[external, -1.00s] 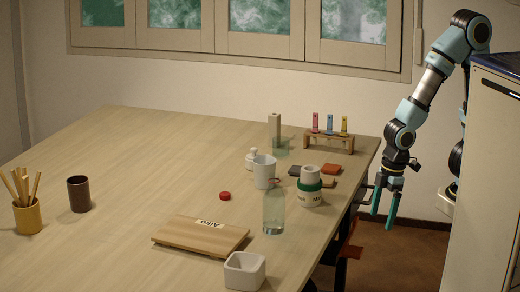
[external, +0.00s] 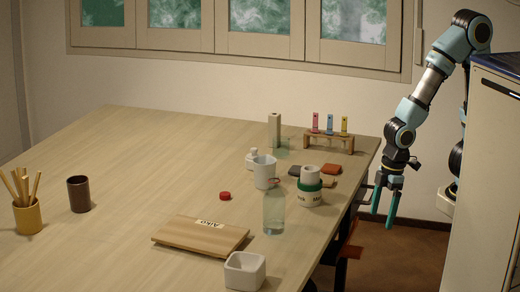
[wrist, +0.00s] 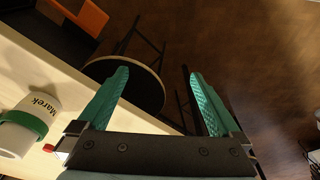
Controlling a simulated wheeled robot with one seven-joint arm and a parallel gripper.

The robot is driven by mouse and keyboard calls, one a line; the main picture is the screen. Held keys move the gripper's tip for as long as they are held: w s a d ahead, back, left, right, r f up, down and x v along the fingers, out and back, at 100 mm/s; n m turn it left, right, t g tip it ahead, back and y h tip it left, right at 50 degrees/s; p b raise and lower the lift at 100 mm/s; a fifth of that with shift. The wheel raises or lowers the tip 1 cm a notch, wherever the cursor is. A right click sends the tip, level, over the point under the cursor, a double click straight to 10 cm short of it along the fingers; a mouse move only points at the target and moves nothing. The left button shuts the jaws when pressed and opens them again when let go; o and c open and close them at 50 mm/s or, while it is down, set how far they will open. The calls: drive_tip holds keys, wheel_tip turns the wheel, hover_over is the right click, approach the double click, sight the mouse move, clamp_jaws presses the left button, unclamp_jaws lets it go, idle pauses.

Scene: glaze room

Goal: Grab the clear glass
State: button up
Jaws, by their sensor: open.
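A see-through, pale greenish glass (external: 282,152) stands at the far right part of the table, in front of an upright beige roll and behind a white cup, which partly hides its base area. My gripper (external: 384,213) hangs past the table's right edge, pointing down, apart from both. In the wrist view my gripper (wrist: 158,88) is open with nothing between its green fingers. Neither the glass nor the bottle can be made out there.
The jar, labelled "Marek", shows in the wrist view (wrist: 40,104). A round stool (wrist: 140,83) lies below my gripper.

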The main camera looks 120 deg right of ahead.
wheel_tip(320, 180, up, 14)
drive_tip(key=w+d+m+t+h, duration=0.2)
drive_tip(key=w+d, duration=0.2)
drive_tip(key=d, duration=0.5)
drive_tip(key=w+d+m+t+h, duration=0.1)
drive_tip(key=w+d+m+h, duration=0.1)
drive_tip(key=w+d, duration=0.5)
drive_tip(key=t+h, duration=0.3)
drive_tip(key=t, duration=0.4)
hover_over(286, 139)
drive_tip(key=s+a, duration=0.4)
drive_tip(key=shift+m+y, duration=0.3)
drive_tip(key=shift+m, duration=0.1)
wheel_tip(286, 139, down, 10)
drive_tip(key=shift+f, duration=0.55)
drive_tip(key=shift+w+d+f, duration=0.15)
drive_tip(key=shift+w+f, duration=0.05)
drive_tip(key=p+x, duration=0.1)
drive_tip(key=x, duration=0.4)
drive_tip(key=shift+p+x, duration=1.45)
drive_tip(key=shift+x, duration=1.25)
drive_tip(key=shift+w+r, duration=0.1)
drive_tip(key=shift+r, duration=0.05)
